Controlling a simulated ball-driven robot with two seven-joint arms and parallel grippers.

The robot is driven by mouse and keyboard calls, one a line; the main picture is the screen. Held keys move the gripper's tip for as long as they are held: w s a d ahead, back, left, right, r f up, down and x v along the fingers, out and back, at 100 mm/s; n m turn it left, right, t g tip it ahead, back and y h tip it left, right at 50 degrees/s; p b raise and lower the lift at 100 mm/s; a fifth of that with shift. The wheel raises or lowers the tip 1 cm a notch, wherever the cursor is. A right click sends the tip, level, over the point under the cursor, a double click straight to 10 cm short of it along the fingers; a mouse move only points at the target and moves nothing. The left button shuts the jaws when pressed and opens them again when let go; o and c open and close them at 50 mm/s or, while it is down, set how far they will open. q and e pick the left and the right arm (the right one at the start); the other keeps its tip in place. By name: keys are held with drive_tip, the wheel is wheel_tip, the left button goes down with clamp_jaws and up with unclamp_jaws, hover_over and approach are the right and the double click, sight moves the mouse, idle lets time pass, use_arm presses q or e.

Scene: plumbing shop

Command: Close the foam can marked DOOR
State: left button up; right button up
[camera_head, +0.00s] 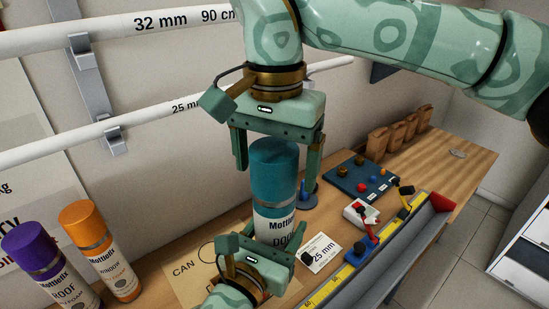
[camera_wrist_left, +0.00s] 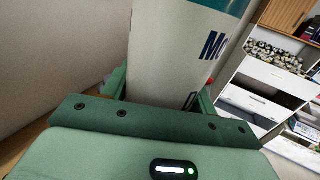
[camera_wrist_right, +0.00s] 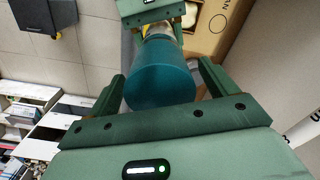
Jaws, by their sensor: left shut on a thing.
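The foam can marked DOOR (camera_head: 275,226) stands upright above the wooden bench, with a white label and dark lettering. Its teal cap (camera_head: 273,172) is over its top; I cannot tell whether it is fully seated. My left gripper (camera_head: 262,245) is shut on the lower body of the can, whose white side fills the left wrist view (camera_wrist_left: 180,60). My right gripper (camera_head: 277,165) points down from above, open, with a finger on each side of the cap. In the right wrist view the cap (camera_wrist_right: 160,75) is between the fingers with gaps on both sides.
A purple can marked ROOF (camera_head: 35,250) and an orange can (camera_head: 100,245) stand at the left. A blue board with knobs (camera_head: 345,185), a white card (camera_head: 318,252) and a grey tray edged by a yellow ruler (camera_head: 420,235) are at the right. White pipes (camera_head: 120,40) hang behind.

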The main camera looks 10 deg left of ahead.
wheel_tip(320, 180, up, 12)
drive_tip(key=shift+r, duration=0.1)
idle(0.5)
idle(0.5)
